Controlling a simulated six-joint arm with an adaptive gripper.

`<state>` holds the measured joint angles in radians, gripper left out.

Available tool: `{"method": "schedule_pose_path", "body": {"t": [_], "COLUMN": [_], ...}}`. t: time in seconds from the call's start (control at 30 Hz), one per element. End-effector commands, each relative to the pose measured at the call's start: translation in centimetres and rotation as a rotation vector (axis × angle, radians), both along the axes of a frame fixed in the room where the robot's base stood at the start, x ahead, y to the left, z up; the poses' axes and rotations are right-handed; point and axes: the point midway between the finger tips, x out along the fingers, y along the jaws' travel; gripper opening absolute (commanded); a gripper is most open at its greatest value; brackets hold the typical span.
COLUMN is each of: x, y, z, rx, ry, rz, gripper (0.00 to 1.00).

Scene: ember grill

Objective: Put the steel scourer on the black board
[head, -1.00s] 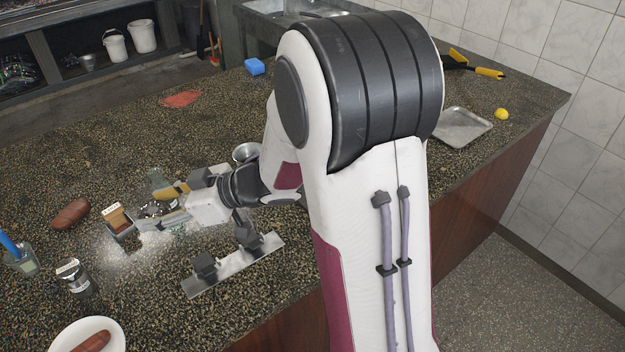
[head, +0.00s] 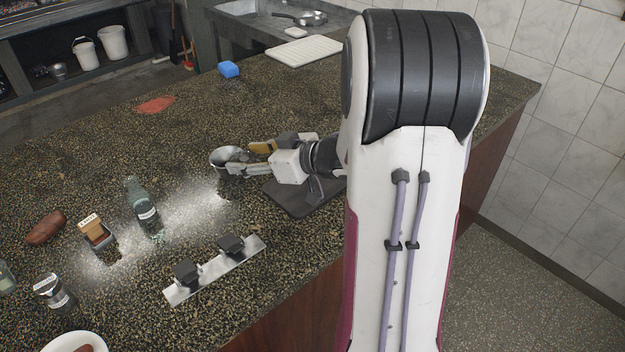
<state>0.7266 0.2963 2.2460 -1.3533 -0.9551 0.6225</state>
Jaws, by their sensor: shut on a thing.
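The black board (head: 286,203) lies flat on the speckled counter below my gripper and wrist. Its far and right parts are hidden by my arm.
A blue sponge (head: 229,69) and red cloth (head: 155,105) lie farther back.

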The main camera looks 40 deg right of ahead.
Motion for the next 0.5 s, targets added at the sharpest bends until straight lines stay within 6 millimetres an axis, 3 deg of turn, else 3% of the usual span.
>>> {"method": "schedule_pose_path", "body": {"t": [0.2, 0.5], "x": [-1.8, -4.7], "y": [-6.0, -12.9], "z": [0.2, 0.6], "rx": [-0.001, -0.002], "ry": [-0.002, -0.002], "rz": [-0.118, -0.257], "gripper": [0.36, 0.36]}}
